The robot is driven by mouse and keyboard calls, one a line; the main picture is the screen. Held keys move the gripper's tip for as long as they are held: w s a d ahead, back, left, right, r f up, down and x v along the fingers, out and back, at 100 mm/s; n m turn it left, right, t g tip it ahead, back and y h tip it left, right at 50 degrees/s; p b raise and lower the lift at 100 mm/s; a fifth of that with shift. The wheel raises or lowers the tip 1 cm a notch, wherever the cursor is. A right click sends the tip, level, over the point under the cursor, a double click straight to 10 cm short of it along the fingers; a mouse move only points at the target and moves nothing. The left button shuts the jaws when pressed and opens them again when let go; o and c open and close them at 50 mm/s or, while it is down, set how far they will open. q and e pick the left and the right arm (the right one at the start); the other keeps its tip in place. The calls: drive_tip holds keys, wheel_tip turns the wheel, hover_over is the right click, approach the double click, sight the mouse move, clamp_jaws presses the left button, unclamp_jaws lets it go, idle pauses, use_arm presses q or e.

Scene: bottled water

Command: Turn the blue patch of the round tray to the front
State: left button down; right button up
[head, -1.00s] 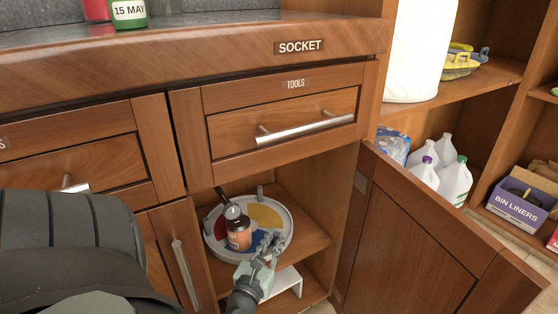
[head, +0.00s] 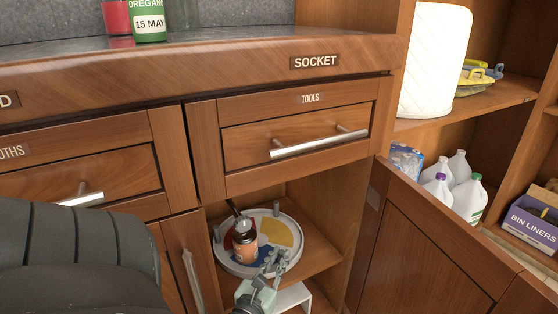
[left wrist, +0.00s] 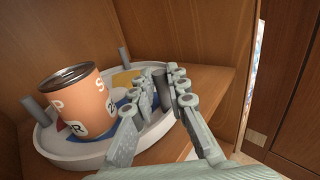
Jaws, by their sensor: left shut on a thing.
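The round tray (head: 224,267) is light grey and sits on a shelf inside the open cabinet. It has a red patch (head: 228,241), a yellow patch (head: 279,233) and a blue patch (head: 262,254); the blue one faces the front, partly hidden by my gripper. Grey posts stand on its rim, one at the back (head: 276,208) and one at the left (head: 217,234). An orange-labelled container (head: 244,246) stands on the tray; it is large in the left wrist view (left wrist: 75,105). My left gripper (head: 277,258) is shut on another grey post (left wrist: 160,88). My right gripper is out of view.
The open cabinet door (head: 425,250) stands right of the opening. A white stand (head: 296,296) is below the tray's shelf. The tools drawer (head: 297,135) is shut above. The shelf (left wrist: 212,90) has some bare wood right of the tray.

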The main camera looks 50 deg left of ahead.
use_arm(q)
drive_tip(key=c, duration=1.5)
unclamp_jaws()
drive_tip(key=shift+s+a, duration=0.2)
drive_tip(key=shift+a, duration=0.3)
drive_tip(key=shift+s+a, duration=0.15)
drive_tip(key=shift+a, duration=0.3)
drive_tip(key=shift+d, duration=0.1)
drive_tip(key=shift+w+d, duration=0.1)
drive_tip(key=v, duration=1.2)
drive_tip(key=shift+d, duration=0.1)
